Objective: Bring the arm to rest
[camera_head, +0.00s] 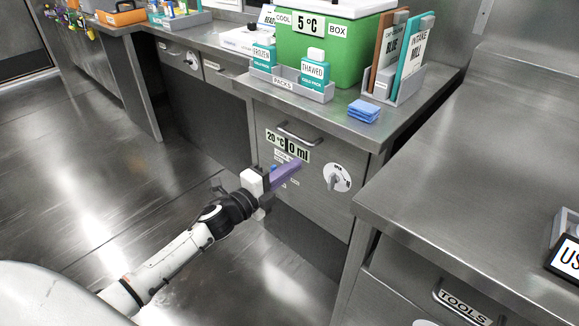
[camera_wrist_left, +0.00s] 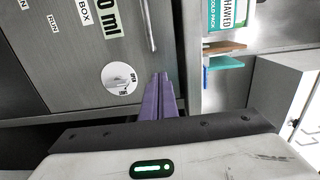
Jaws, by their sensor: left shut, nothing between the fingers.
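My left arm comes in from the lower left in the head view. Its left gripper (camera_head: 298,165) has purple fingers pressed together with nothing between them, in front of a steel drawer front (camera_head: 345,155) marked 20 °C. The left wrist view also shows the shut fingers (camera_wrist_left: 162,78), with the drawer front (camera_wrist_left: 60,70) beyond them to the left. Whether the fingertips touch the front cannot be told. My right gripper is in neither view.
The counter above holds a green cool box (camera_head: 345,50), a pack tray (camera_head: 290,85) with white-capped bottles, a folder rack (camera_head: 405,90) and a blue cloth (camera_head: 364,111). A dial (camera_head: 337,177) and bar handle (camera_head: 298,134) are on the drawer front. Another steel counter (camera_head: 480,170) stands right. Floor at left is clear.

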